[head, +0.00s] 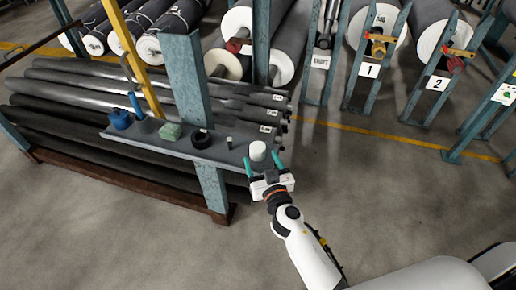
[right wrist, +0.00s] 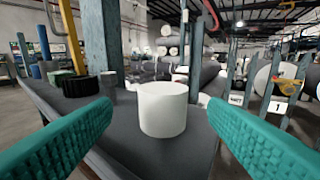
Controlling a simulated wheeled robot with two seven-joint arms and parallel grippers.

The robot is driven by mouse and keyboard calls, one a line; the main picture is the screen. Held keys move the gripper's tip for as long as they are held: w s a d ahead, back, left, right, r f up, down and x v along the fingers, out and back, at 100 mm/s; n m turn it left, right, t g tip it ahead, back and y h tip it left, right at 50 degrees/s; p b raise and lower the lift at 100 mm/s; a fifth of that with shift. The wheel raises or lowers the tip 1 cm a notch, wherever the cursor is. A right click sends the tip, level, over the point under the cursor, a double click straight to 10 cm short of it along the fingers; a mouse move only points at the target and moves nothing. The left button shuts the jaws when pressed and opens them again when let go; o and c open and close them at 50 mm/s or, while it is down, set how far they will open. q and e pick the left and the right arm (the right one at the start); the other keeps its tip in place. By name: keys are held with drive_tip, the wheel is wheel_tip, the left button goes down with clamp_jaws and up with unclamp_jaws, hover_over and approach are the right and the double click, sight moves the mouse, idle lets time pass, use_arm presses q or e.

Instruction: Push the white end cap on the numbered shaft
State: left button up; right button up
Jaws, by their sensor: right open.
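The white end cap (head: 258,151) stands on the right end of a narrow grey shelf (head: 225,150). In the right wrist view the cap (right wrist: 163,110) is upright, straight ahead between the fingers. My right gripper (head: 262,164) is open with teal fingers, one on each side of the near part of the cap, and the jaws hold nothing. A dark shaft (head: 325,38) stands in a blue-grey rack behind, above a label reading SHAFT (head: 320,62). I cannot read a number on the shaft itself. My left gripper is not in view.
The shelf also holds a blue item (head: 120,119), a green block (head: 170,131) and a black ring (head: 201,139). A blue-grey post (head: 188,75) rises behind them. Roll stands carry labels 1 (head: 369,70) and 2 (head: 437,83). The floor (head: 385,170) at right is clear.

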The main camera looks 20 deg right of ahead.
sight(260, 154)
drive_tip(key=shift+w+r, duration=0.15)
drive_tip(key=shift+w, duration=0.2)
drive_tip(key=w, duration=0.2)
drive_tip(key=w+p, duration=0.1)
drive_tip(key=shift+w+d+r, duration=0.15)
drive_tip(key=shift+w, duration=0.75)
drive_tip(key=shift+s, duration=0.1)
drive_tip(key=c, duration=1)
